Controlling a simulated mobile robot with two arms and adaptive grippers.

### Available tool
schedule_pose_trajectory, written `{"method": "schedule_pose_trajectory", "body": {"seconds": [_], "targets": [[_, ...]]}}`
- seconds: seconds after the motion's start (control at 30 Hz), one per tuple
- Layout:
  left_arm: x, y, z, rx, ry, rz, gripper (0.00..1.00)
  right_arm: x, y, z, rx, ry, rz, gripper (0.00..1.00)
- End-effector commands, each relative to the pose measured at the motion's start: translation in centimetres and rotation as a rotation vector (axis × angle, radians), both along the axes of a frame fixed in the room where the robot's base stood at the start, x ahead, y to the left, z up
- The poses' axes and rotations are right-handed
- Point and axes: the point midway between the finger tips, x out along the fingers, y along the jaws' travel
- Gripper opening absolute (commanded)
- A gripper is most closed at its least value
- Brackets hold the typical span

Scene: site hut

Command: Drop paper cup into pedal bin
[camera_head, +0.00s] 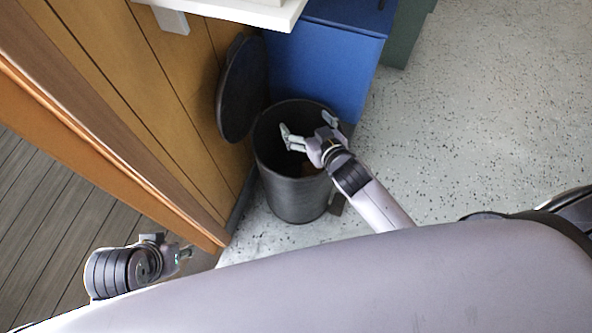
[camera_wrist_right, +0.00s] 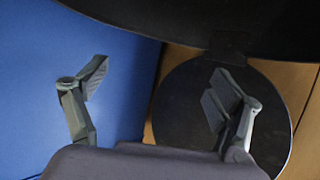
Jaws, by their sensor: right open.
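The black pedal bin (camera_head: 293,200) stands on the floor with its round lid (camera_head: 241,88) swung up and open against the wood wall. The lid (camera_wrist_right: 190,125) also shows in the right wrist view, with the dark bin (camera_wrist_right: 210,20) at the top. My right gripper (camera_head: 310,127) is over the bin's mouth, open, with nothing between its fingers; the wrist view also shows the spread fingers (camera_wrist_right: 157,88). A small brownish patch shows inside the bin below the gripper, too unclear to name. No paper cup is clearly visible. My left gripper (camera_head: 181,254) is at lower left, its fingers too small to read.
A blue cabinet (camera_head: 325,70) stands directly behind the bin, with a white shelf edge (camera_head: 250,10) above. The wood-panelled wall (camera_head: 165,80) is close on the left. The speckled floor (camera_head: 470,120) to the right is clear.

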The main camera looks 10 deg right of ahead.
Motion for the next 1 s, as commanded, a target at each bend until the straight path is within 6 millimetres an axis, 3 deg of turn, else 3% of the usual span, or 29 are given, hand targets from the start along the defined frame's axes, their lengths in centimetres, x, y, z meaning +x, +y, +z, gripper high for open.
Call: {"method": "schedule_pose_trajectory", "body": {"seconds": [0.17,0.63,0.8,1.0], "targets": [[-0.6,0.6,-0.1,-0.004,-0.007,-0.001,0.40,-1.0,-0.2,0.3,0.001,0.002,0.000,0.87],[-0.5,0.4,-0.1,-0.006,-0.008,-0.001,0.40,-9.3,-2.0,3.9,0.001,0.004,-0.001,0.87],[-0.5,0.5,-0.1,-0.006,-0.008,-0.001,0.40,-10.6,-2.3,4.5,0.001,0.002,-0.001,0.87],[-0.5,0.5,-0.1,-0.006,-0.008,-0.001,0.40,-10.9,-2.4,4.7,0.001,0.000,-0.001,0.87]]}}
